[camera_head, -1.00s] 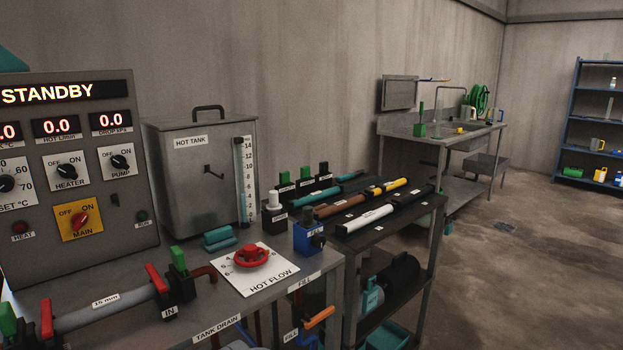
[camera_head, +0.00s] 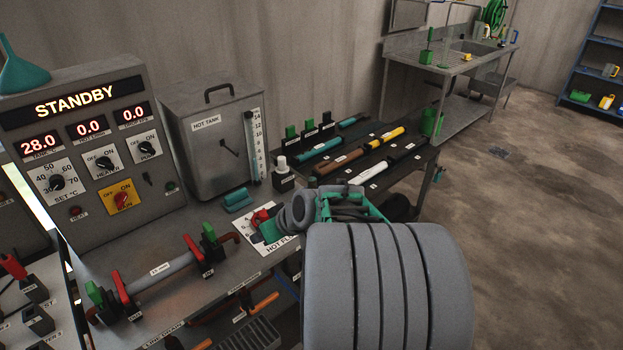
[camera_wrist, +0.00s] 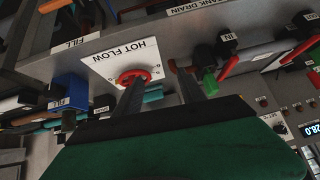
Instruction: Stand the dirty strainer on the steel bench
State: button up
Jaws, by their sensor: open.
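I cannot make out a dirty strainer in either view. A steel bench (camera_head: 190,290) bearing the hot tank fills the lower left of the head view. A second steel bench with a sink (camera_head: 455,66) stands at the back right; I cannot tell which is meant. My gripper (camera_wrist: 157,75) is open in the wrist view, its two dark fingers reaching towards the bench edge. The red HOT FLOW handwheel (camera_wrist: 135,77) shows at the left finger's tip; I cannot tell if they touch. Nothing is visibly held. In the head view my arm hides part of the handwheel (camera_head: 262,216).
A dark table (camera_head: 400,160) holds several tubes. A blue shelf (camera_head: 598,70) stands far right. Floor at right is clear.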

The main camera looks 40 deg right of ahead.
jog(key=d+r+m+t+h, duration=0.1)
jog(key=d+r+t+h, duration=0.15)
jog(key=d, duration=1.05)
jog(key=m+t+h, duration=0.1)
jog(key=t, duration=0.2)
send_near(314, 185)
jog(key=w, duration=0.1)
jog(key=b+x, duration=0.1)
jog(key=x, duration=0.3)
jog(key=f+b+x, duration=0.1)
jog(key=b+x, duration=0.1)
jog(key=x, duration=0.3)
jog(key=shift+s+d, duration=0.1)
jog(key=shift+s, duration=0.15)
jog(key=shift+w+d, duration=0.15)
jog(key=shift+w, duration=0.5)
jog(key=shift+f+b, duration=0.1)
jog(key=shift+b, duration=0.55)
grip_shut()
